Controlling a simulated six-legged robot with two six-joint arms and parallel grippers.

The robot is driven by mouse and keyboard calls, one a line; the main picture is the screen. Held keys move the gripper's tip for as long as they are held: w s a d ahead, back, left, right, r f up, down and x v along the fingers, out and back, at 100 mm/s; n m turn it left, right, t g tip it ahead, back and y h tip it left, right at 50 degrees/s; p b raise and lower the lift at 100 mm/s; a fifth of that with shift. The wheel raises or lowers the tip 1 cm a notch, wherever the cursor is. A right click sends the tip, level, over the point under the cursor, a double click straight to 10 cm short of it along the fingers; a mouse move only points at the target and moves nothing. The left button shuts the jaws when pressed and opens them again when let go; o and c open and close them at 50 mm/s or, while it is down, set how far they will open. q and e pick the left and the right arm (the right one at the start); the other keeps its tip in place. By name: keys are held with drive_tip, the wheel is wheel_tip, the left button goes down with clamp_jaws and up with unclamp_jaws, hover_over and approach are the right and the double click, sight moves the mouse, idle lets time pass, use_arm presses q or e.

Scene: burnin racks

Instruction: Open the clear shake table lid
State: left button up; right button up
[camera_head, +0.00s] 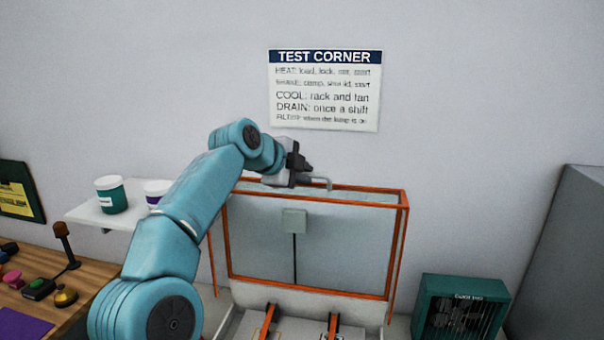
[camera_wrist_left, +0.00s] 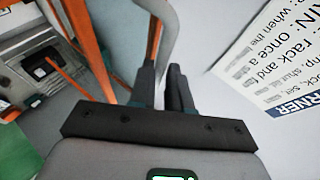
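The clear shake table lid (camera_head: 345,240) has an orange frame and stands raised, steeply upright, at the back of the shake table (camera_head: 285,295). Its grey bar handle (camera_head: 328,183) sticks out at the top edge; in the left wrist view the handle (camera_wrist_left: 170,35) runs down to between the fingers. My left gripper (camera_head: 300,170) is at the handle by the lid's top edge. In the left wrist view its dark fingers (camera_wrist_left: 165,88) are close together around the handle. The exact contact is partly hidden. My right gripper is in neither view.
Orange clamp arms (camera_head: 334,325) show on the shake table. A green fan box (camera_head: 460,308) stands to the right, with a grey cabinet (camera_head: 565,260) beyond. At left are a shelf (camera_head: 90,215) with tubs and a wooden bench (camera_head: 75,285) with small items. A sign (camera_head: 325,90) hangs behind.

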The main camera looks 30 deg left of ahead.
use_arm(q)
drive_tip(key=o, duration=0.3)
drive_tip(key=shift+r, duration=0.4)
drive_tip(key=shift+s+f, duration=0.1)
drive_tip(key=shift+s, duration=0.05)
drive_tip(key=b+v, duration=0.2)
drive_tip(key=v, duration=1.4)
drive_tip(key=shift+b, duration=0.35)
drive_tip(key=shift+s+d, duration=0.1)
drive_tip(key=shift+s, duration=0.2)
